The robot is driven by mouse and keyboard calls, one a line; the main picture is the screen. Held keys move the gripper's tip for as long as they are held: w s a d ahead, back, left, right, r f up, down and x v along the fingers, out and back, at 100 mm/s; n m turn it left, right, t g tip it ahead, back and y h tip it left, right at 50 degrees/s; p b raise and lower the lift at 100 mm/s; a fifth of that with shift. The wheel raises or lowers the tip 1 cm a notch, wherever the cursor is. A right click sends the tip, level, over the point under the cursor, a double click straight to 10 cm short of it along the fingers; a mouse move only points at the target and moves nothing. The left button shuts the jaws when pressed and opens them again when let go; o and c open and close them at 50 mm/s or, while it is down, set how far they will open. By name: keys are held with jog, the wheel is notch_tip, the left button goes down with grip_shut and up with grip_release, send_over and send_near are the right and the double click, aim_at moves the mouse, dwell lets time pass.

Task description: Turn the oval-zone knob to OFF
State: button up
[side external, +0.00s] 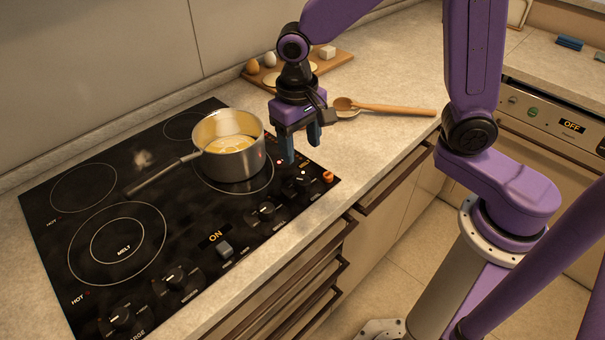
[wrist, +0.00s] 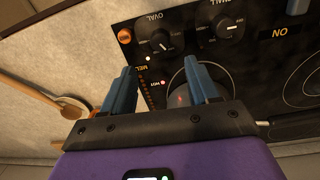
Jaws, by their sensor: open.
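The oval-zone knob (wrist: 160,41) is a black round knob with a white mark, at the top of the wrist view beside the word OVAL. Its mark points down and to the right there. In the side view it is the knob (side external: 301,184) nearest the cooktop's right corner. My gripper (side external: 301,154) has two blue fingers pointing down, above and behind this knob. In the wrist view the gripper (wrist: 160,70) is open and empty, with the knob beyond its fingertips. The fingers look apart from the knob.
A steel pot (side external: 232,165) with yellow contents stands on a ring close left of my gripper. More knobs (side external: 267,211) and an ON display (side external: 211,239) line the front edge. An orange piece (side external: 328,177) is at the corner. A wooden spoon (side external: 385,107) lies behind.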

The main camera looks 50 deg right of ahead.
aim_at(303, 180)
jog(key=f, duration=0.9)
jog(key=shift+d+f, duration=0.15)
jog(key=shift+d, duration=0.1)
jog(key=shift+c, duration=0.2)
jog(key=c, duration=1)
